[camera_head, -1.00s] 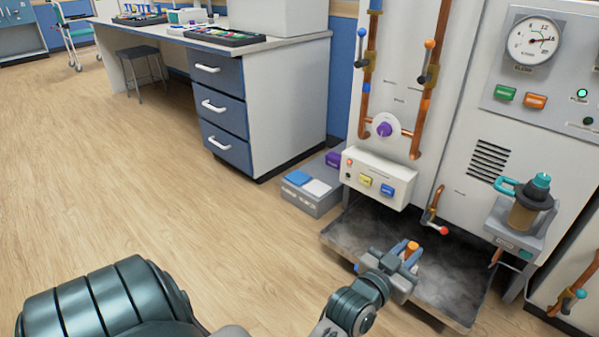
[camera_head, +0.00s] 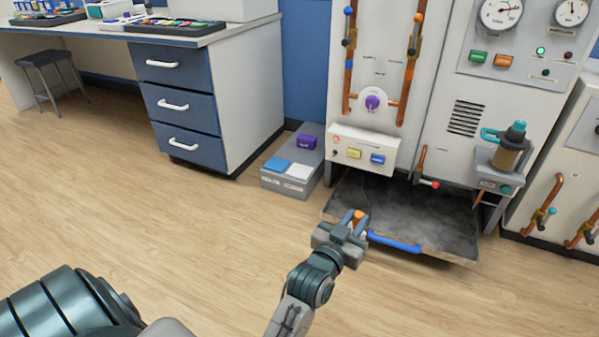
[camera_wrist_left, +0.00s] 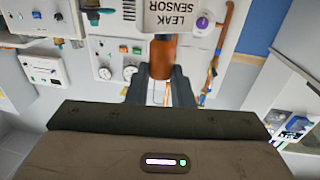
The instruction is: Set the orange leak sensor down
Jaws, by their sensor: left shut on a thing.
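The orange leak sensor (camera_head: 359,214) is held in my left gripper (camera_head: 352,222), and only its small orange part shows in the head view. In the left wrist view the sensor's orange-brown body (camera_wrist_left: 163,52) sits between the fingers (camera_wrist_left: 161,88), which are shut on it. Its white label (camera_wrist_left: 170,16) reads LEAK SENSOR upside down. In the head view the gripper appears over the front left edge of a dark, stained tray (camera_head: 425,212) with a blue handle (camera_head: 395,242). I cannot tell how high the sensor is. My right gripper is not in view.
A grey box (camera_head: 290,182) with blue and white tops and a purple piece stands left of the tray. A white cabinet with copper pipes, valves and a gauge (camera_head: 501,12) rises behind the tray. A drawer desk (camera_head: 235,95) stands at the left. The wooden floor in front is clear.

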